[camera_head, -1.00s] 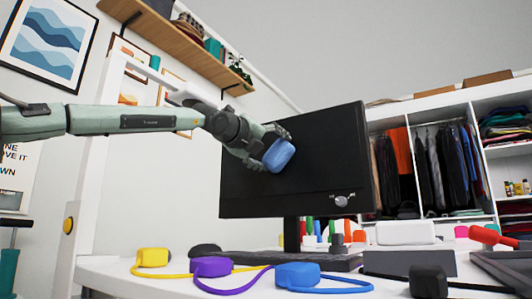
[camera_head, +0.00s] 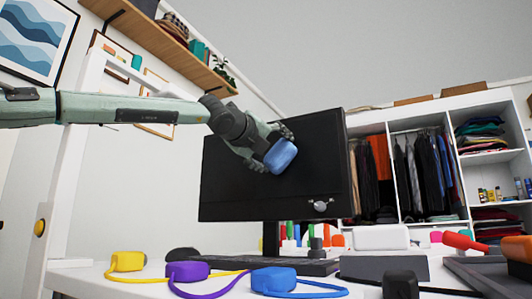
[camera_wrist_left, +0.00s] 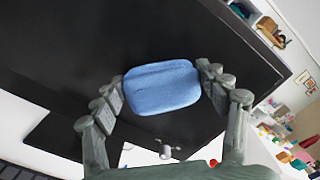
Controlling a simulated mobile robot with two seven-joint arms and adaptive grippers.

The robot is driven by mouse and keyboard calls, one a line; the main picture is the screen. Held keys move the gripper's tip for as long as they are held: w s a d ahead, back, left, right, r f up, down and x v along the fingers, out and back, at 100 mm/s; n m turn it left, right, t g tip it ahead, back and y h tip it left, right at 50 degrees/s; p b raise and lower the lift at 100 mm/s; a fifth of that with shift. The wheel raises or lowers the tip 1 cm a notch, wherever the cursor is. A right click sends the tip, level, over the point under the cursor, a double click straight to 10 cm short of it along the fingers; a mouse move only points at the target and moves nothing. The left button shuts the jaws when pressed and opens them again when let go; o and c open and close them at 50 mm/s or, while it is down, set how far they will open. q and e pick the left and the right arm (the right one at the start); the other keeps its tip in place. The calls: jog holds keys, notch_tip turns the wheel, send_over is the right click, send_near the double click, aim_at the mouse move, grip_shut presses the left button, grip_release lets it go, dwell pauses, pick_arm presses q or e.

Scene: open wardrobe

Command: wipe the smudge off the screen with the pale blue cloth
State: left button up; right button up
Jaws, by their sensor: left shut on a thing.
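The screen (camera_head: 320,165) is a black monitor standing on the desk; it also fills much of the left wrist view (camera_wrist_left: 60,45). A pale grey-white smudge (camera_head: 320,205) with small specks around it is at the screen's lower right; it also shows in the left wrist view (camera_wrist_left: 165,152). My left gripper (camera_head: 270,148) is shut on the blue cloth (camera_head: 281,156), a rounded pad, in front of the screen's middle, up and left of the smudge. The left wrist view shows the cloth (camera_wrist_left: 162,90) between both fingers. I cannot tell whether it touches the screen. My right gripper is not in view.
The white desk (camera_head: 110,285) holds yellow, purple and blue items with cords, a keyboard (camera_head: 290,267), and coloured objects right of the monitor stand. A dark tray (camera_head: 480,275) is at right. An open wardrobe (camera_head: 430,170) stands behind; a wooden shelf (camera_head: 165,45) is above.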

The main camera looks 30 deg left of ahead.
aim_at(289, 148)
pick_arm(q)
jog(key=shift+w+d, duration=0.2)
jog(key=shift+d, duration=1.95)
jog(key=shift+a, duration=0.1)
jog(key=shift+s+a, duration=0.2)
jog(key=shift+a, duration=1.5)
jog(key=shift+s+a, duration=0.15)
jog(key=shift+a, duration=1.55)
jog(key=shift+s+a+p, duration=0.2)
jog(key=shift+a+p, duration=0.1)
jog(key=shift+a, duration=1.4)
jog(key=shift+s+a+r+p, duration=0.15)
jog(key=shift+a+p, duration=0.4)
jog(key=shift+a, duration=0.95)
jog(key=shift+s+a+p, duration=0.2)
jog(key=shift+a+p, duration=0.35)
jog(key=shift+a, duration=0.95)
jog(key=shift+s+a+p, duration=0.15)
jog(key=shift+a+p, duration=0.35)
jog(key=shift+a, duration=0.55)
jog(key=shift+s+a+p, duration=0.1)
jog(key=shift+a+p, duration=0.4)
jog(key=shift+a, duration=0.55)
jog(key=shift+f, duration=0.2)
